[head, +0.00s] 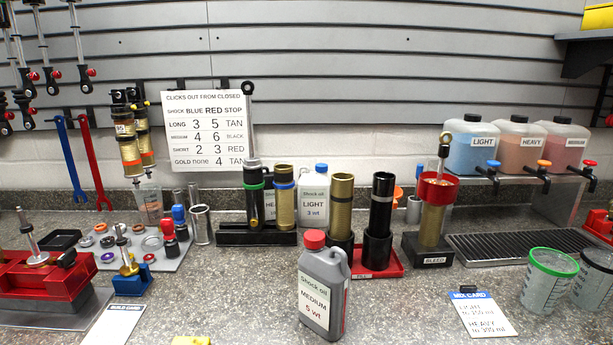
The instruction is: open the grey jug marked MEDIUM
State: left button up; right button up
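The grey jug (323,290) stands upright near the front middle of the counter. Its white label reads Shock oil MEDIUM 5 wt. A red cap (314,239) sits on its neck at the upper left, and its handle is on the right side. Neither of my grippers shows in the head view, so nothing is seen touching the jug.
Close behind the jug stand gold and black cylinders (381,205), a red tray (392,264) and a white LIGHT jug (314,190). A MIX CARD (482,314) and cups (548,280) are to the right. A red vise (45,275) is far left.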

aim_at(324, 273)
jog(key=l+u, duration=0.25)
jog(key=u, duration=0.2)
jog(key=k+l+u, duration=0.15)
jog(key=u, duration=0.3)
jog(key=k+l+u, duration=0.15)
jog(key=l, duration=0.25)
jog(key=k+l+u, duration=0.2)
jog(key=k+l, duration=0.6)
jog(key=l, duration=0.15)
